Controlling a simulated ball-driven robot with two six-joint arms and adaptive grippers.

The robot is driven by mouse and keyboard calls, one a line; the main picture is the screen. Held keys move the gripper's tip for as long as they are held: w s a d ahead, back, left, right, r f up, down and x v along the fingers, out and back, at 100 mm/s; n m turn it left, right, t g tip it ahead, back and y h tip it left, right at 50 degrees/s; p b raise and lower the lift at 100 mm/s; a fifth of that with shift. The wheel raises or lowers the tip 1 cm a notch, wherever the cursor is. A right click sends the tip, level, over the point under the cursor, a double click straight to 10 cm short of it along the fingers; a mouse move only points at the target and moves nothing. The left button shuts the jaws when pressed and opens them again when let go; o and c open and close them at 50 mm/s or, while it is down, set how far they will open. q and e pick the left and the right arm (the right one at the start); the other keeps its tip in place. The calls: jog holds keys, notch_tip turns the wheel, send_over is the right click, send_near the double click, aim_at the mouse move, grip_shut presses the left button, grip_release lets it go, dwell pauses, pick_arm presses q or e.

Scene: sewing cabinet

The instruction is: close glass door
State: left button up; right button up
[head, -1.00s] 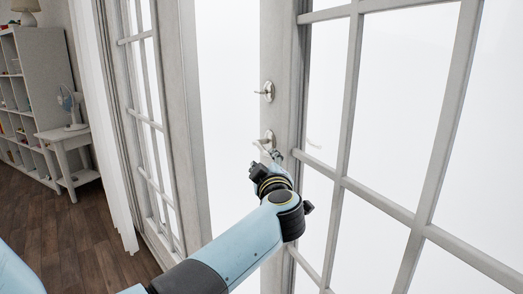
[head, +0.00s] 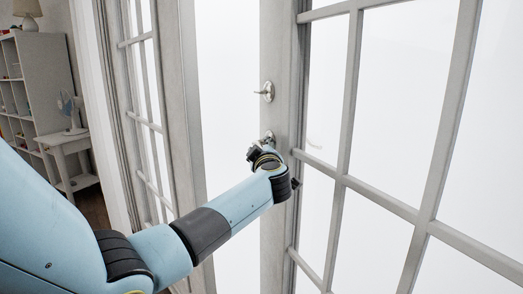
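The white-framed glass door (head: 352,110) fills the right half of the head view and stands ajar, with a bright gap between its edge and the frame on the left. A small metal latch (head: 266,91) sits on the door's edge stile. The door handle (head: 267,137) is below it, mostly hidden behind my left gripper (head: 257,150). The gripper is at the handle; its fingers are small and largely covered by the wrist, so I cannot tell whether they are shut or touching the handle. My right gripper is out of view.
A second glazed panel (head: 152,125) stands left of the gap, with a white curtain (head: 100,120) beside it. Further left are a white side table (head: 62,142) with a fan (head: 70,110), and a white shelf (head: 40,75).

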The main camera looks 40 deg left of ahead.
pick_arm(q)
grip_shut()
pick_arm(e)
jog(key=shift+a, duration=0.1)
pick_arm(q)
jog(key=shift+f+y+b, duration=0.3)
jog(key=shift+f+b, duration=0.1)
jog(key=shift+b, duration=0.4)
jog(key=f+m+t+y+b, duration=0.1)
jog(key=t+b, duration=0.1)
jog(key=b, duration=0.2)
jog(key=m+t+y+b, duration=0.1)
jog(key=b, duration=0.2)
jog(key=a+f+m+t+y+b, duration=0.1)
jog(key=t+b, duration=0.1)
jog(key=b, duration=0.2)
jog(key=shift+w+f+m+t+b, duration=0.2)
jog(key=shift+f+m+t+b, duration=0.1)
jog(key=shift+f, duration=0.05)
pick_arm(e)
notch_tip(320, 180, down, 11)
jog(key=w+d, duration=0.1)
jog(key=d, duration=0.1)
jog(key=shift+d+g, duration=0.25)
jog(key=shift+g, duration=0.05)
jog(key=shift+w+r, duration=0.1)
